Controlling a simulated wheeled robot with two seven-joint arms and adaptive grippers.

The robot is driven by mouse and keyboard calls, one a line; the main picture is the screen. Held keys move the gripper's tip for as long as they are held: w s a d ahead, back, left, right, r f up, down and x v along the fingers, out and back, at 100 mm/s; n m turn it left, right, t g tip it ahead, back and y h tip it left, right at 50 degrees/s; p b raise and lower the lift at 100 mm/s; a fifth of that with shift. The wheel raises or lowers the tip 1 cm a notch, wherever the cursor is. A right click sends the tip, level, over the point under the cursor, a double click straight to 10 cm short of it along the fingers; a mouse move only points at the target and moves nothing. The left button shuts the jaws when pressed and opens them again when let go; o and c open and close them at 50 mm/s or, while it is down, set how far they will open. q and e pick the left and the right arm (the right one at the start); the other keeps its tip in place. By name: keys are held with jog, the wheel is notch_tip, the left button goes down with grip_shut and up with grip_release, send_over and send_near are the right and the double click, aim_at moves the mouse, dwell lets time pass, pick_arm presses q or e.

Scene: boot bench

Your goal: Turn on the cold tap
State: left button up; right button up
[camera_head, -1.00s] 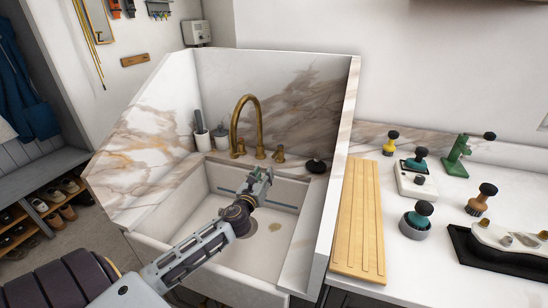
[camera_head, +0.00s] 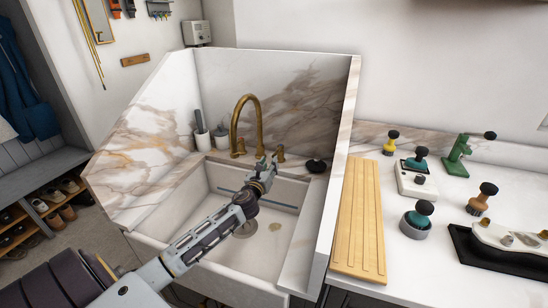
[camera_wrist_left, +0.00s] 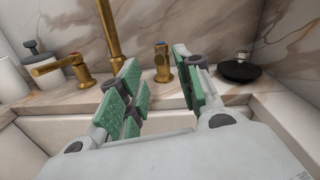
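The brass tap set stands on the ledge behind the white sink. Its tall curved spout (camera_head: 246,112) rises at the centre. The cold tap, a short brass handle with a blue mark (camera_wrist_left: 161,62), shows between my left fingers in the left wrist view; it is the right-hand handle (camera_head: 281,153) in the head view. Another brass handle with a side lever (camera_wrist_left: 62,66) stands left of the spout. My left gripper (camera_head: 268,161) is open, its green pads apart (camera_wrist_left: 158,85), in front of the cold tap with nothing between them. My right gripper is not in view.
The sink basin (camera_head: 278,250) lies below my left arm. A dark round stopper-like item (camera_head: 316,166) sits right of the cold tap. Tall marble splash walls (camera_head: 150,150) bound the sink. A wooden board (camera_head: 358,220) and several brushes stand on the right counter.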

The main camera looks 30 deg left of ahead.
aim_at(274, 155)
pick_arm(q)
jog(key=x, duration=0.6)
jog(key=shift+w+a, duration=0.1)
jog(key=shift+w, duration=0.4)
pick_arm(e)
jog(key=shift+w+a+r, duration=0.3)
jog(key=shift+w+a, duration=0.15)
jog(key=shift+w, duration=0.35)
pick_arm(q)
jog(key=shift+c, duration=0.2)
jog(key=c, duration=0.7)
grip_shut()
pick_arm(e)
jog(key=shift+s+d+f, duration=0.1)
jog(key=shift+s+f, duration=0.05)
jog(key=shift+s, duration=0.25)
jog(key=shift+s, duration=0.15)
